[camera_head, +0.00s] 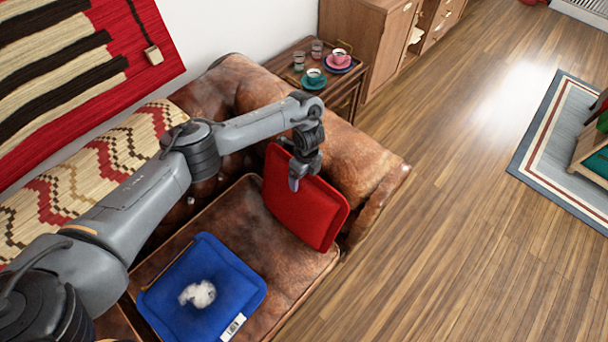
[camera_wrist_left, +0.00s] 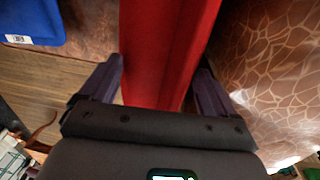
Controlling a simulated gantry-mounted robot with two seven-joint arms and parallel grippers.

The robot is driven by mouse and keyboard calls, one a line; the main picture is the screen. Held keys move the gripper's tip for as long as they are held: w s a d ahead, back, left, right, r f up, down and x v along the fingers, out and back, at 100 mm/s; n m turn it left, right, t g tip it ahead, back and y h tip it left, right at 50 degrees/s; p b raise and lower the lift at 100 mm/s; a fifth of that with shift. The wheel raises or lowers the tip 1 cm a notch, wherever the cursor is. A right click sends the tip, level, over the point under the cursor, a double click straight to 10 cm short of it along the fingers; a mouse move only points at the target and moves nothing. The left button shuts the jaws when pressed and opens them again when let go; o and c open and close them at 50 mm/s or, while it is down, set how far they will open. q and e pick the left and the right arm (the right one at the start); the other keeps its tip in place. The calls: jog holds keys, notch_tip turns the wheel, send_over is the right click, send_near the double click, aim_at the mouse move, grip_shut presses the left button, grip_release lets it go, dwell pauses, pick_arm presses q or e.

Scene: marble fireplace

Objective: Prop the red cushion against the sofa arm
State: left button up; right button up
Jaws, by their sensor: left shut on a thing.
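The red cushion (camera_head: 305,207) stands tilted on the brown leather sofa seat (camera_head: 250,215), leaning beside the right sofa arm (camera_head: 365,160). My left gripper (camera_head: 296,178) is shut on its upper edge. In the left wrist view, the red cushion (camera_wrist_left: 165,35) runs between the two fingers of my left gripper (camera_wrist_left: 160,78), with cracked-pattern leather (camera_wrist_left: 270,60) to its right. How closely the cushion's back touches the arm cannot be told. My right gripper is out of view.
A blue cushion (camera_head: 225,265) with a white fluffy thing (camera_head: 198,293) on it lies on the seat. A side table (camera_head: 347,88) behind the sofa arm holds cups (camera_head: 314,76) and glasses.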

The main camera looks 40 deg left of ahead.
pick_arm(q)
jog(key=shift+w+b, duration=0.4)
jog(key=shift+w, duration=0.1)
jog(key=shift+w+d, duration=0.1)
jog(key=shift+w, duration=0.15)
jog(key=o, duration=1.7)
jog(key=shift+o, duration=0.2)
jog(key=shift+r, duration=0.15)
jog(key=shift+r+p, duration=4.4)
